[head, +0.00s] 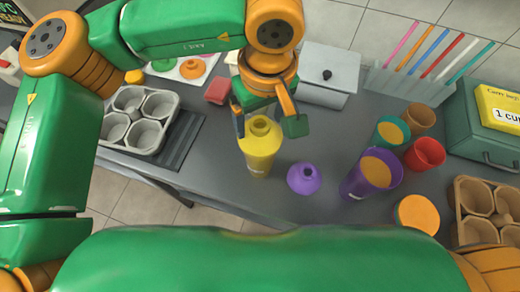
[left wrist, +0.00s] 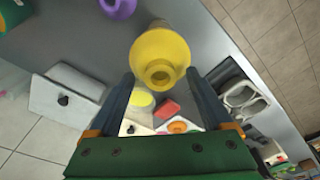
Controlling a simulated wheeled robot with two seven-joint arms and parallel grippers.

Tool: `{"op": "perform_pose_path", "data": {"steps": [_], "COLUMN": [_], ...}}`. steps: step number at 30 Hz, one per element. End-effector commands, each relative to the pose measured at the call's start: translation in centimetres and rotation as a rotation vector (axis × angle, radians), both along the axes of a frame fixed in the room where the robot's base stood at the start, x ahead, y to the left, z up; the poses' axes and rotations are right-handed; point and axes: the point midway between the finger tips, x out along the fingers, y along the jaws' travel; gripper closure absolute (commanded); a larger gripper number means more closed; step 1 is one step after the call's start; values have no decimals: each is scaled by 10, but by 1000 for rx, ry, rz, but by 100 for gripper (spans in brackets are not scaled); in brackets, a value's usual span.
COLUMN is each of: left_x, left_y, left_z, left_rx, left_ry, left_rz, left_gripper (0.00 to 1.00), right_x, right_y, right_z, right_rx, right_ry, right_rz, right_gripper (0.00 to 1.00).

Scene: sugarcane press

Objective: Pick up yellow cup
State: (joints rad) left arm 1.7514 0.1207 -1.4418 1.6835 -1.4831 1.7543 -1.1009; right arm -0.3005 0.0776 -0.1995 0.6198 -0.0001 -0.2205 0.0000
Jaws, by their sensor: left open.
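The yellow cup (head: 259,158) stands on the grey counter, with a yellow funnel-like top and a round opening. My left gripper (head: 267,123) is open above the counter, with its fingers near either side of the cup's top in the head view. In the left wrist view, the yellow cup (left wrist: 160,50) shows just beyond and between the fingertips of the open gripper (left wrist: 160,77). I see no clear grip on the cup, and I cannot tell whether a finger touches it. My right gripper is not in view.
Further right are a purple cup (head: 358,184), a red cup (head: 425,154) and a teal cup (head: 378,138). A grey cup tray (head: 113,144) is at left. A lidded metal box (head: 323,92) stands behind.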

Motion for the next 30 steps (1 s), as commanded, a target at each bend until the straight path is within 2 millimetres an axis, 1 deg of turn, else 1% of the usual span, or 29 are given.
{"op": "perform_pose_path", "data": {"steps": [2,3,5,6,8,9,11,12,30], "left_x": [0,0,0,0,0,0,0,0,0], "left_y": [0,0,0,0,0,0,0,0,0], "left_z": [0,0,0,0,0,0,0,0,0], "left_rx": [0,0,0,0,0,0,0,0,0], "left_ry": [0,0,0,0,0,1,1,1,1], "left_rz": [0,0,0,0,0,0,0,0,0], "left_gripper": [17,28,44,55,71,82,98,100,100], "right_x": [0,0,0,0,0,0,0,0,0], "right_y": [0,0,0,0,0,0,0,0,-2], "right_z": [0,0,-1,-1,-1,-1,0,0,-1], "right_rx": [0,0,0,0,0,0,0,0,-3], "right_ry": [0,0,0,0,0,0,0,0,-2], "right_rz": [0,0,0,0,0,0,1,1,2], "right_gripper": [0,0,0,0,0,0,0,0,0]}}
